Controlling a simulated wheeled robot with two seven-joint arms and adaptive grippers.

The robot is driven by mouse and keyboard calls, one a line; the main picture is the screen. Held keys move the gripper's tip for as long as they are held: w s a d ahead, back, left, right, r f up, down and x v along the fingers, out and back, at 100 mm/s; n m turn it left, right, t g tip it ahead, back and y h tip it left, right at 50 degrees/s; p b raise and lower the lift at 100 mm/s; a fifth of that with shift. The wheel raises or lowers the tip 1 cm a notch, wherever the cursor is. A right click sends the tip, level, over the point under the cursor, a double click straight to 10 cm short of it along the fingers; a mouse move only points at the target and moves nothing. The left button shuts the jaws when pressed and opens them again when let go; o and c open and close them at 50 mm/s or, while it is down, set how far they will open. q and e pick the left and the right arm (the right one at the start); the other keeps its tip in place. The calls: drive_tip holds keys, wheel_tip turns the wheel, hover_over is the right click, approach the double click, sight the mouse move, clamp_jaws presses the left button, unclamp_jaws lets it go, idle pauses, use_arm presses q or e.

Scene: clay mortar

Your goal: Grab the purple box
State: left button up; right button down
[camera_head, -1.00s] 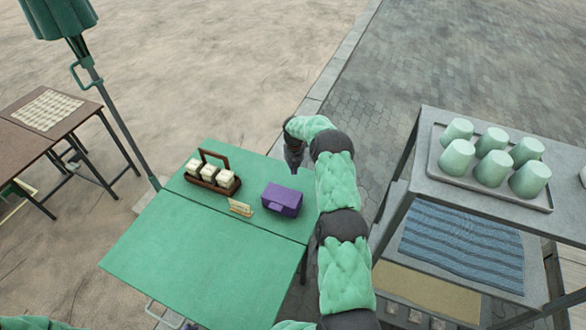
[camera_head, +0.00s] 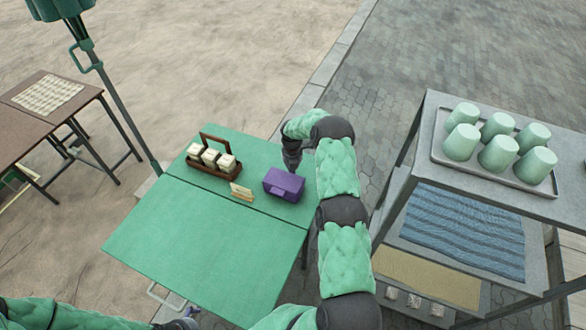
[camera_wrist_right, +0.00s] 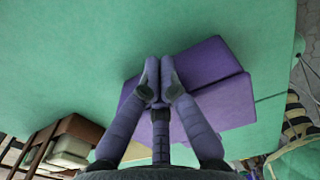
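The purple box (camera_head: 284,184) sits on the green table near its right edge. My right gripper (camera_head: 291,165) is just behind the box in the head view, pointing down. In the right wrist view, the right gripper's fingers (camera_wrist_right: 160,68) are drawn together at the tips and overlap the left part of the purple box (camera_wrist_right: 215,90). Nothing shows between the fingertips. I cannot tell whether they touch the box. My left gripper (camera_head: 182,322) is only partly visible at the bottom edge, below the table's front side.
The green table (camera_head: 200,245) also bears a brown caddy (camera_head: 213,170) with white containers and a small sign (camera_head: 241,193). At right, a grey shelf (camera_head: 440,170) carries a tray of pale green cups (camera_head: 498,152). The table's front half is clear.

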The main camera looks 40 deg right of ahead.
sight(281, 188)
drive_tip(key=s+a, duration=0.1)
drive_tip(key=a, duration=0.2)
drive_tip(key=s+a+p, duration=0.1)
drive_tip(key=s+a, duration=0.1)
drive_tip(key=a, duration=0.1)
drive_tip(key=s+a+p, duration=0.1)
drive_tip(key=s+a, duration=0.1)
drive_tip(key=a, duration=0.1)
drive_tip(key=shift+a, duration=0.35)
